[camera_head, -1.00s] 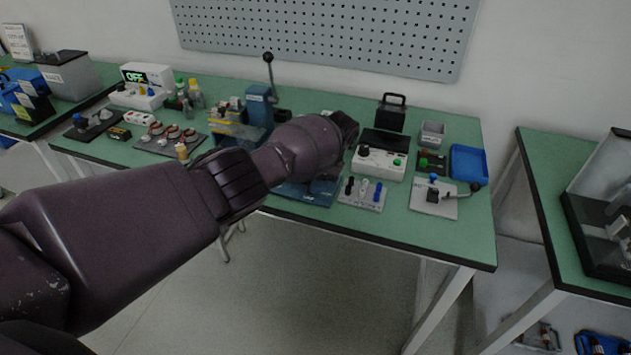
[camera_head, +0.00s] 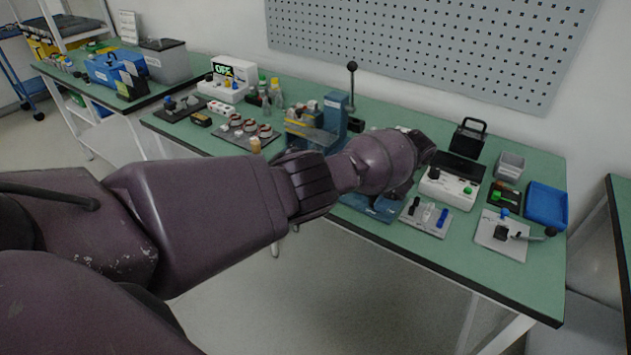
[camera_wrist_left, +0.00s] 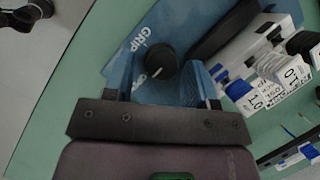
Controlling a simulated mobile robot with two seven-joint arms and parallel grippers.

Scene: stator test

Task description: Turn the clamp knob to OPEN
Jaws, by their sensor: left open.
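The black round clamp knob (camera_wrist_left: 161,61) sits on a blue fixture marked GRIP (camera_wrist_left: 142,38) in the left wrist view. In the head view, a bare part of the blue fixture's plate (camera_head: 366,206) shows at the bench's front edge; my arm hides the knob there. In the head view the left gripper (camera_head: 398,190) is mostly hidden by my wrist. My right gripper is out of view.
Close right of the fixture stands a plate with several plugs (camera_head: 426,220); a white box with knobs (camera_head: 449,188) is behind it. A blue lever press (camera_head: 336,115) stands left of my wrist. A toggle clamp plate (camera_head: 487,236) and blue tray (camera_head: 547,205) are further right.

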